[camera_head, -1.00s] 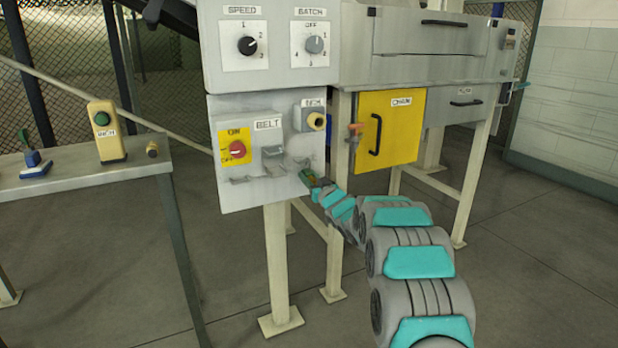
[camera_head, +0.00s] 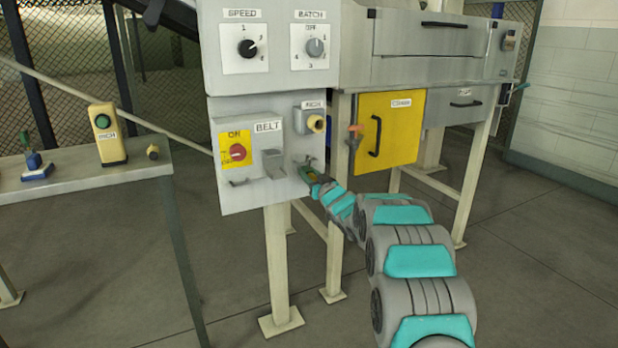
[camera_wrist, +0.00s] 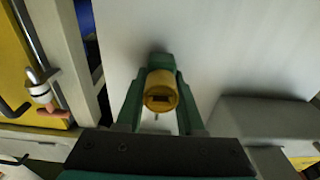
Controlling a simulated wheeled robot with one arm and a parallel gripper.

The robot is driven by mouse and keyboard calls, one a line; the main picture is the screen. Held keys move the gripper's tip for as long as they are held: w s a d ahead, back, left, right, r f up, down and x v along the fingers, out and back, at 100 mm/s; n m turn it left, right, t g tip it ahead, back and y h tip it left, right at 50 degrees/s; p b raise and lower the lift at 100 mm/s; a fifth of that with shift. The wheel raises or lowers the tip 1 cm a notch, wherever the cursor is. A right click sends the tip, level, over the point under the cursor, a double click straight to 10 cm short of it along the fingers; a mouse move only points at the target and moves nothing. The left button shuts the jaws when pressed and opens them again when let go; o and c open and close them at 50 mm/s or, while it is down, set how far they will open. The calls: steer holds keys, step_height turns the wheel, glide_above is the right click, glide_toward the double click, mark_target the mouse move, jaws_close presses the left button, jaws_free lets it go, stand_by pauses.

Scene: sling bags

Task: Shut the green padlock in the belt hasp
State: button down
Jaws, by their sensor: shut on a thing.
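My gripper (camera_head: 311,177) is at the lower right edge of the grey belt panel (camera_head: 212,188). In the wrist view its two green fingers (camera_wrist: 158,118) are shut on the green padlock (camera_wrist: 160,92), whose round brass face with a dark slot points at the camera. The padlock shows only as a small green patch (camera_head: 307,173) in the head view. The belt hasp seems to be the grey bracket (camera_head: 273,164) under the BELT label, left of the gripper. The padlock is apart from it. The shackle is mostly hidden, so I cannot tell if it is open.
A red knob on a yellow plate (camera_head: 236,152) is left of the bracket. A yellow door (camera_head: 398,128) with a black handle is to the right.

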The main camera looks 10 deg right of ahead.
steer(key=shift+r, duration=0.55)
steer(key=b+v, duration=0.1)
steer(key=v, duration=0.7)
stand_by(1.0)
